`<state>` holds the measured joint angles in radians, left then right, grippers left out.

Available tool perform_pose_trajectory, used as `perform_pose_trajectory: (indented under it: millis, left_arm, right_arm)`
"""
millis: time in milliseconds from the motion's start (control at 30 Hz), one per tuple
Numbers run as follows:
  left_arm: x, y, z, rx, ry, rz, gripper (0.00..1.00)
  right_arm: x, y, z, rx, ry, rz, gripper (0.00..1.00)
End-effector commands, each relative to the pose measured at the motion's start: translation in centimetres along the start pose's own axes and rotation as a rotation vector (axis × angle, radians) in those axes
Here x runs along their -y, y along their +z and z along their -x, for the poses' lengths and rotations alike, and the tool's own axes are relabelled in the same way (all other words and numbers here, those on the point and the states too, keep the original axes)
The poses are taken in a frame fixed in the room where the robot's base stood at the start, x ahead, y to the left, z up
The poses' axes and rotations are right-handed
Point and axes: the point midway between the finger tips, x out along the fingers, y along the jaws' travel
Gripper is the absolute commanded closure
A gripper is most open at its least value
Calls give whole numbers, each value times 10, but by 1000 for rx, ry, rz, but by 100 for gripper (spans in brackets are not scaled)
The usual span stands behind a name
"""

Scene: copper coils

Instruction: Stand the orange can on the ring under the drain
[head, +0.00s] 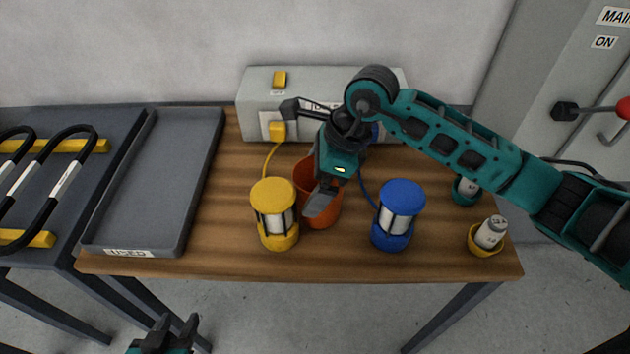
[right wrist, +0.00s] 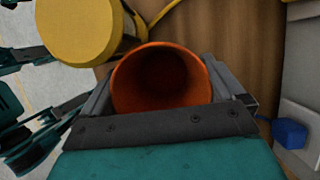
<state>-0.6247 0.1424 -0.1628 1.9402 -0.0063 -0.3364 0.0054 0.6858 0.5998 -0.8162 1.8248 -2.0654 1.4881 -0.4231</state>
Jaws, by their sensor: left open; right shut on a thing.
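The orange can (head: 329,213) is an open-topped cup between the yellow and blue lantern-like units on the wooden table. My right gripper (head: 319,195) reaches down over it and is shut on it. In the right wrist view, the can's mouth (right wrist: 162,80) faces the camera, with a finger on each side. I cannot tell whether its base touches the table. My right arm covers part of the can and of the area behind it. I cannot make out the drain or the ring. My left gripper (head: 175,328) is open and empty at the bottom edge, in front of the table.
The yellow unit (head: 274,188) stands close to the can's left, the blue unit (head: 401,193) to its right. A grey box (head: 258,90) is behind. An empty grey tray (head: 150,180) lies left. Small cups (head: 484,248) holding white cylinders stand at the right edge.

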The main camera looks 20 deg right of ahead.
Motion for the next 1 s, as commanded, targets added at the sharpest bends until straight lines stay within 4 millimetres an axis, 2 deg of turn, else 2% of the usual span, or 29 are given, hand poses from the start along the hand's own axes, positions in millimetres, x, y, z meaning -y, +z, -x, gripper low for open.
perform_pose_trajectory:
  millis: [67,400,433,467,700,833,1000]
  left_arm:
    - [0,-2,-1,-4,-1,-1,57]
    - [1,1,-4,-6,-1,-1,57]
    - [1,1,-4,-6,-1,-1,57]
    - [1,0,-3,-6,-1,-1,57]
    - [0,2,-2,-2,0,0,57]
    - [0,0,1,1,0,0,57]
    - [0,0,2,2,0,0,57]
  right_arm:
    - [0,-2,-6,1,-1,0,44]
    - [0,-4,-10,1,-2,1,44]
    - [0,-4,-10,1,-2,1,4]
    - [0,-3,-9,1,-1,1,1]
    - [0,-3,-8,1,-1,0,0]
    - [1,-2,-2,1,-3,1,0]
    - [1,-2,30,0,-6,3,0]
